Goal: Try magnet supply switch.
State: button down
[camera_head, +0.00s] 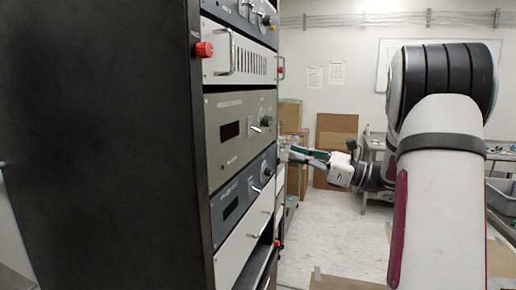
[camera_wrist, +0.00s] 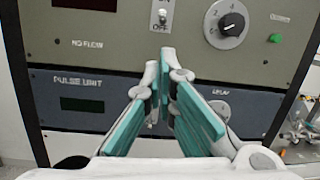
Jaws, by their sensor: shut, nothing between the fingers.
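The grey-green panel (camera_head: 232,150) with a red-black display sits mid-height in the rack. Its small lettering is too blurred to confirm as the magnet supply. In the wrist view, this panel (camera_wrist: 110,30) has a metal toggle switch (camera_wrist: 163,14) at the top edge, with "OFF" printed below it. The lever's position is not clear. My gripper (camera_wrist: 160,62) is shut and empty, its fingertips below the switch, near the border with the pulse unit panel. In the head view, my gripper (camera_head: 286,152) is at the rack's front, right of the panels; contact cannot be told.
The blue-grey pulse unit panel (camera_wrist: 62,88) lies below. A numbered black knob (camera_wrist: 232,24) and a green button (camera_wrist: 275,38) are right of the switch. A red knob (camera_head: 204,49) sticks out at the rack's edge. Cardboard boxes (camera_head: 291,115) stand behind; some floor (camera_head: 345,235) is clear.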

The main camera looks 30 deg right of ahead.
aim_at(249, 141)
jog(key=shift+a, duration=0.1)
jog(key=p+x, duration=0.1)
jog(key=x, duration=0.9)
jog(key=shift+f, duration=0.1)
jog(key=shift+s+d+r+g+h+p, duration=0.15)
jog(key=shift+s+r+g+h+p, duration=0.1)
jog(key=shift+g+h+p, duration=0.4)
jog(key=shift+s+d+r+g+h+p, duration=0.2)
jog(key=shift+g+p, duration=0.25)
jog(key=shift+p, duration=0.5)
jog(key=g+p, duration=0.1)
jog(key=r+g+h+p, duration=0.1)
jog(key=s+r+g+h+p, duration=0.1)
jog(key=shift+d, duration=0.3)
jog(key=shift+w+f, duration=0.1)
jog(key=shift+w, duration=0.05)
jog(key=shift+r+p, duration=0.45)
jog(key=shift+r, duration=0.4)
jog(key=shift+r, duration=0.15)
